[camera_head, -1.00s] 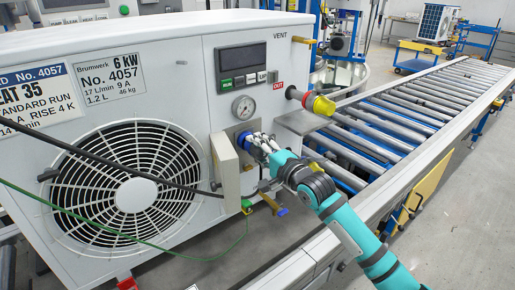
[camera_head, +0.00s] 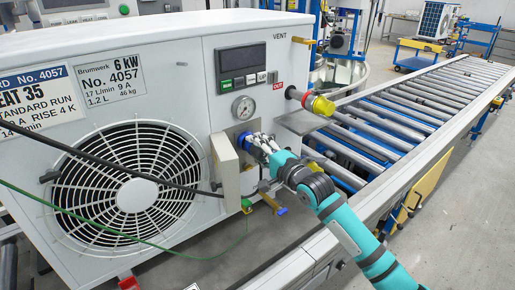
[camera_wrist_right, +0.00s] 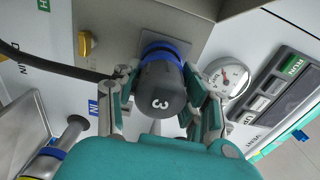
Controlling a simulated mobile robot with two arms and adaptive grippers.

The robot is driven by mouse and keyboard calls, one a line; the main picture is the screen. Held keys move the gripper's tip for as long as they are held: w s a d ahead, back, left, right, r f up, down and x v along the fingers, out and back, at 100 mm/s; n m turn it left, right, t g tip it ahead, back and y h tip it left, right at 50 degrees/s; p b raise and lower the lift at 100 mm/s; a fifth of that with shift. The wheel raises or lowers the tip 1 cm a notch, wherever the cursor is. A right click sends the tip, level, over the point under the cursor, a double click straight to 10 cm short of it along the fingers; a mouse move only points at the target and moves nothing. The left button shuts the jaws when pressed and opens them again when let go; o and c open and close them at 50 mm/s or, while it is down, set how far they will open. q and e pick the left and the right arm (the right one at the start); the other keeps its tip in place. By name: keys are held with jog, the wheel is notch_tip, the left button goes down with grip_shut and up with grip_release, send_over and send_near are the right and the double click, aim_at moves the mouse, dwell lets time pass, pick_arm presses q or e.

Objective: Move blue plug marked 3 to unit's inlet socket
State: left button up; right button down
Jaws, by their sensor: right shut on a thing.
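The plug marked 3 (camera_wrist_right: 163,90) is a dark cylinder with a blue ring. My right gripper (camera_wrist_right: 165,98) is shut around it, fingers on both sides. The blue ring sits against a grey plate on the white heat pump unit (camera_head: 290,62), under the round gauge (camera_head: 243,107). In the head view my right gripper (camera_head: 258,142) is at this plate, and blue shows at its fingertips. The fingers hide most of the plug there. How deep the plug sits in the socket cannot be told. My left gripper is not in view.
A beige box-like flap (camera_head: 226,165) stands out just left of the gripper. A red-yellow plug (camera_head: 318,104) juts from the OUT port at upper right. The roller conveyor (camera_head: 400,115) runs behind. A black cable and green wire (camera_head: 150,245) cross the unit's front.

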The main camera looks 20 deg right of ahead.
jog(key=shift+r, duration=0.1)
dwell(0.3)
jog(key=shift+p, duration=0.45)
jog(key=shift+w+a, duration=0.2)
jog(key=shift+w, duration=0.3)
jog(key=c, duration=0.6)
grip_release()
jog(key=shift+c, duration=0.2)
jog(key=shift+s, duration=0.2)
jog(key=v, duration=1.1)
jog(key=shift+s, duration=0.3)
